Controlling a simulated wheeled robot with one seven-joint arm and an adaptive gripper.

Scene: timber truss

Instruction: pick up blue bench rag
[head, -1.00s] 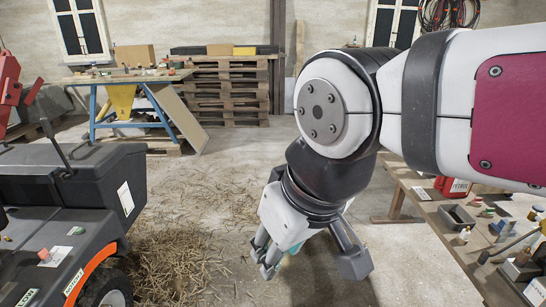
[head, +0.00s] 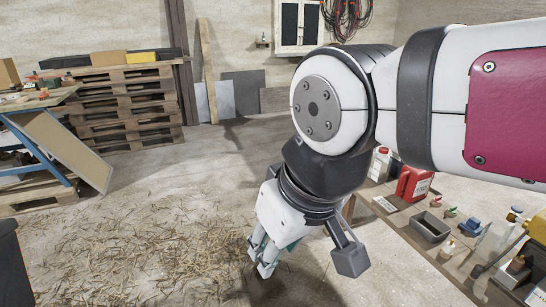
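A small crumpled blue item (head: 470,228), which looks like the blue bench rag, lies on the wooden workbench (head: 388,216) at the right in the head view. It is too small to make out fully. My gripper (head: 307,264) hangs over the floor left of the bench, pointing down, well apart from the blue item. Its fingers are spread, and I see nothing between them.
Near the blue item are a grey tray (head: 431,226), a red canister (head: 413,183) and several small bottles. Straw (head: 130,255) covers the floor at left. Stacked pallets (head: 125,110) and a blue-legged table (head: 40,150) stand behind. The middle floor is clear.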

